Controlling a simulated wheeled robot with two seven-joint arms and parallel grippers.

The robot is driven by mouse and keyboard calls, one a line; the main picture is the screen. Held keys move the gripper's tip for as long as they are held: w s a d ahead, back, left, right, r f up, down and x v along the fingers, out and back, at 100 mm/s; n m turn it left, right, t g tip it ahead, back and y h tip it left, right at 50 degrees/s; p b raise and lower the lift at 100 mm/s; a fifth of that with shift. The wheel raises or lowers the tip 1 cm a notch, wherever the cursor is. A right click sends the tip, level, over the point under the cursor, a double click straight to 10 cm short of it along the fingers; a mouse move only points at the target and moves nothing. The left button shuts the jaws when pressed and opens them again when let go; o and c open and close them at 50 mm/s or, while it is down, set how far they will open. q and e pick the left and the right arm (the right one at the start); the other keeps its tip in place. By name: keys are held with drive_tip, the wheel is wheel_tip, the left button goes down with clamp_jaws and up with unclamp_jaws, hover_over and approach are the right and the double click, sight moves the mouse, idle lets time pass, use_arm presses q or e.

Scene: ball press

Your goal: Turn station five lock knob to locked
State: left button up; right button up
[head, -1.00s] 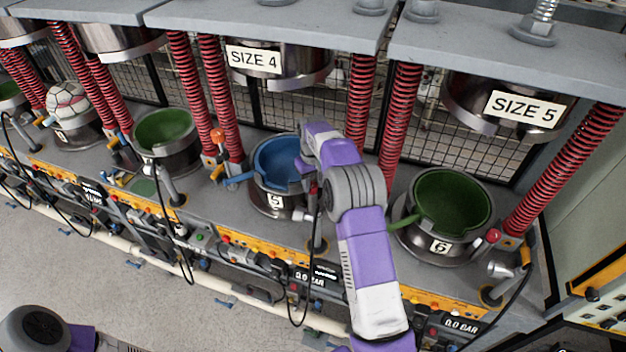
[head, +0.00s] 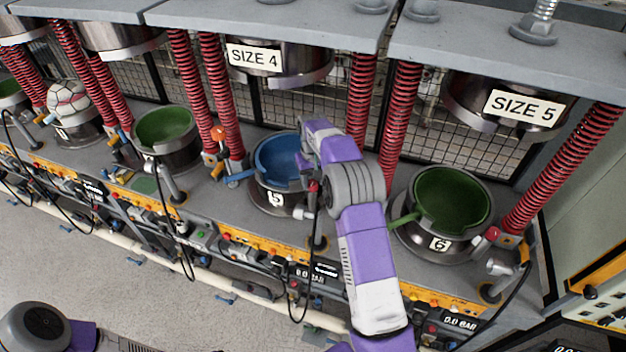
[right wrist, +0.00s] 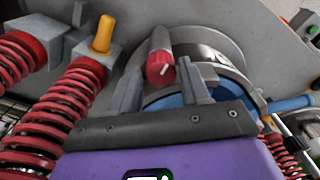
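Station five's pot (head: 283,198), with a "5" plate and a blue bowl (head: 278,157), stands in the middle of the head view. A red knob (head: 313,187) shows at its right side. In the right wrist view, the red knob (right wrist: 159,68) has a white mark on its face and a grey cylindrical body behind it. My right gripper (right wrist: 160,80) is open, with one finger on each side of the knob. A gap shows between the knob and the fingers. In the head view its fingertips are hidden behind my arm. My left gripper is out of view.
Red springs (head: 399,125) stand behind the pot, and a SIZE 4 press head (head: 280,62) hangs above. An orange handle (right wrist: 102,35) sits left of the knob in the wrist view. A pot with a green bowl (head: 450,198) stands to the right. Black cables hang in front.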

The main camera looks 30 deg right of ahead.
sight(313, 183)
wheel_tip(313, 183, up, 8)
drive_tip(key=shift+f, duration=0.2)
idle(0.4)
idle(0.4)
